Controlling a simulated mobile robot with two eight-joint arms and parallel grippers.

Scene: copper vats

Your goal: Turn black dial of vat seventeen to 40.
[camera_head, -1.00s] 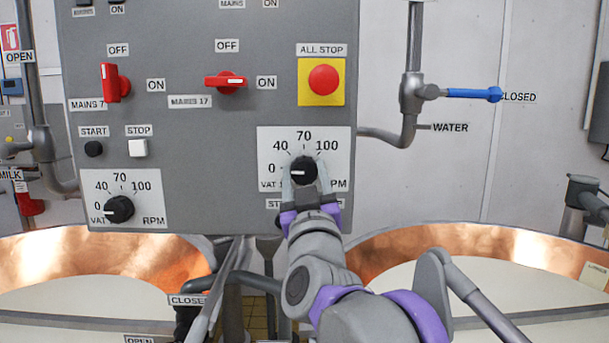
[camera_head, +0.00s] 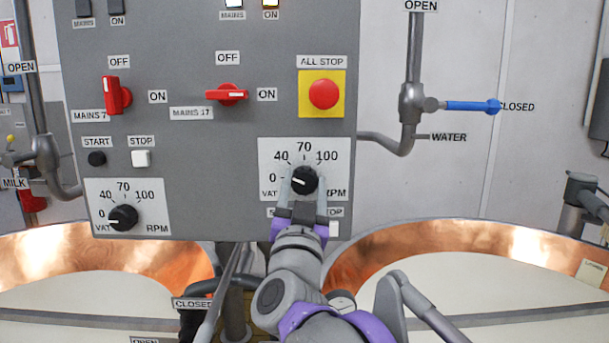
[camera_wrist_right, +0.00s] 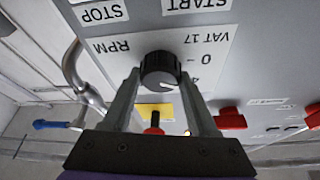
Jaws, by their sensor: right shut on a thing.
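The black dial of vat 17 (camera_head: 304,179) is on a white scale plate (camera_head: 334,155) at the lower right of the grey panel. My right gripper (camera_head: 304,186) comes up from below, with one finger on each side of the dial, shut on it. The dial's white mark points left and slightly up, between 0 and 40, nearer 0. The wrist view shows the dial (camera_wrist_right: 160,70) upside down between the fingertips of my right gripper (camera_wrist_right: 159,82). My fingers and wrist partly cover the vat label and the buttons below. My left gripper is not in view.
Above the dial are the red ALL STOP button (camera_head: 323,94) and the red mains 17 switch (camera_head: 227,95), turned towards ON. Another black dial (camera_head: 123,217) is at the lower left, near 0. Copper vats (camera_head: 470,245) stand below; a water pipe (camera_head: 410,110) is on the right.

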